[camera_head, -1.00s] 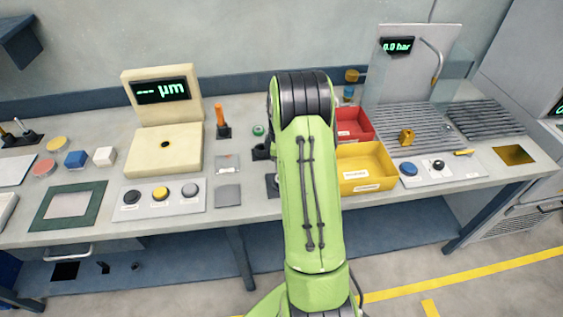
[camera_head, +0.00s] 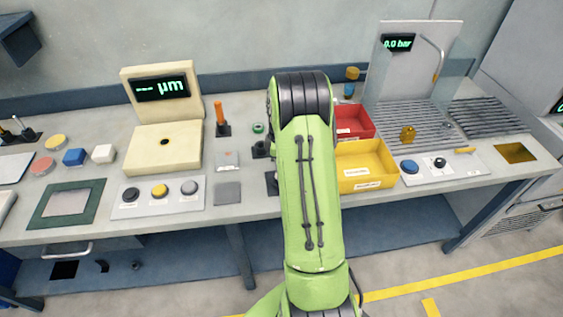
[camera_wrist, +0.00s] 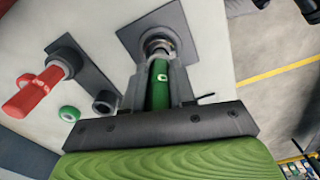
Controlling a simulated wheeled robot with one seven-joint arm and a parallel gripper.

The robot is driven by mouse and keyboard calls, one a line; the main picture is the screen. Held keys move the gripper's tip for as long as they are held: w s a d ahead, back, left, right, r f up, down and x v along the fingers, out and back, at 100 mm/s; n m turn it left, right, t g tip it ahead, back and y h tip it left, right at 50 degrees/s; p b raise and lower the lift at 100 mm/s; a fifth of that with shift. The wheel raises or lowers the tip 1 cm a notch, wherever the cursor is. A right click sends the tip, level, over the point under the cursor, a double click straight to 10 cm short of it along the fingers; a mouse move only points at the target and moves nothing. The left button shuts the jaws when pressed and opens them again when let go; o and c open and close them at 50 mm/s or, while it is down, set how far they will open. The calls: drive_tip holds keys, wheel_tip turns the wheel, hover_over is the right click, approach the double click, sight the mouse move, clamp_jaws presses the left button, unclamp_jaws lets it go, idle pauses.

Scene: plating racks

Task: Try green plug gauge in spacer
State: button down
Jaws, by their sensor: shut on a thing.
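The green plug gauge (camera_wrist: 160,85) stands between the two fingers of my gripper (camera_wrist: 160,80) in the wrist view, and the fingers are shut on its green handle. Its far end points at a dark square fixture (camera_wrist: 140,28). A ring-shaped metal part (camera_wrist: 158,45) shows at that end, over the fixture. I cannot tell whether this is the spacer or the gauge's own metal end, nor whether the gauge is inside a bore. In the head view my arm hides the gripper and the gauge; only the left edge of the fixture (camera_head: 271,184) shows.
A dark holder carries a red-handled gauge (camera_wrist: 40,88) and has an empty socket (camera_wrist: 105,100). A green ring (camera_wrist: 68,113) lies beside it. Yellow (camera_head: 365,165) and red (camera_head: 352,122) bins stand right of my arm. A button panel (camera_head: 160,193) lies to the left.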

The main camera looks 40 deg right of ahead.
drive_tip(key=shift+f+b, duration=0.7)
drive_tip(key=shift+f, duration=0.25)
drive_tip(key=shift+r, duration=0.1)
idle(1.0)
drive_tip(key=shift+r+p, duration=2.8)
drive_tip(key=shift+r, duration=1)
